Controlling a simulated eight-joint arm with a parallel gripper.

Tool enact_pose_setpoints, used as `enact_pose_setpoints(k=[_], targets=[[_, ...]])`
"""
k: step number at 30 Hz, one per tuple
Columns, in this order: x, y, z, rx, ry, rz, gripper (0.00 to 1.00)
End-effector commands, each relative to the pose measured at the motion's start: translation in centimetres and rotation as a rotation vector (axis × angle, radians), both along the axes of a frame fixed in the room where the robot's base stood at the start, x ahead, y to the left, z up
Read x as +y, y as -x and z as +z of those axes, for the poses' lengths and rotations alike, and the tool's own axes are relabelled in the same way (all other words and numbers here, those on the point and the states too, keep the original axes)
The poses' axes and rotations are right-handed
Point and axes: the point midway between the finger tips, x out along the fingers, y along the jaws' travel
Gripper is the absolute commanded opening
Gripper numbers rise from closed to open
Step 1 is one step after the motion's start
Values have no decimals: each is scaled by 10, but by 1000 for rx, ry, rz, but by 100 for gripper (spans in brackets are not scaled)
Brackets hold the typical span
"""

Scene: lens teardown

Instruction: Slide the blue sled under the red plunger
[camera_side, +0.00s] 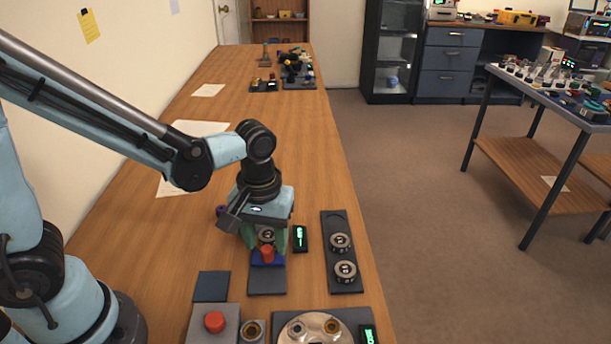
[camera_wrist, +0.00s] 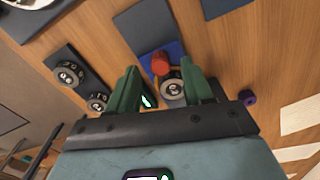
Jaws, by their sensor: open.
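The blue sled (camera_side: 256,263) lies on a dark plate in the middle of the table's near part. My gripper (camera_side: 265,246) points down over the sled. Its green fingers are open, one on each side of the lens part (camera_wrist: 160,80); contact cannot be told. A larger red plunger-like button (camera_side: 214,322) stands on a grey block at the front left.
A dark rack with two lens parts (camera_side: 328,275) and a small green-lit display (camera_side: 300,238) lie right of my gripper. A bare dark square (camera_side: 211,286) and a round pale plate (camera_side: 314,330) are nearer the camera. A purple piece (camera_wrist: 248,97) lies beside the gripper. Farther table is mostly clear.

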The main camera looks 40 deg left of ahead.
Motion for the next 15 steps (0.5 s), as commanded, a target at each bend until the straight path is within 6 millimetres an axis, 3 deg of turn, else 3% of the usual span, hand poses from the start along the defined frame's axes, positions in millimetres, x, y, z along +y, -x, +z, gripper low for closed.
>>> enact_pose_setpoints(k=[15], targets=[[0,0,72,0,0,0,51]])
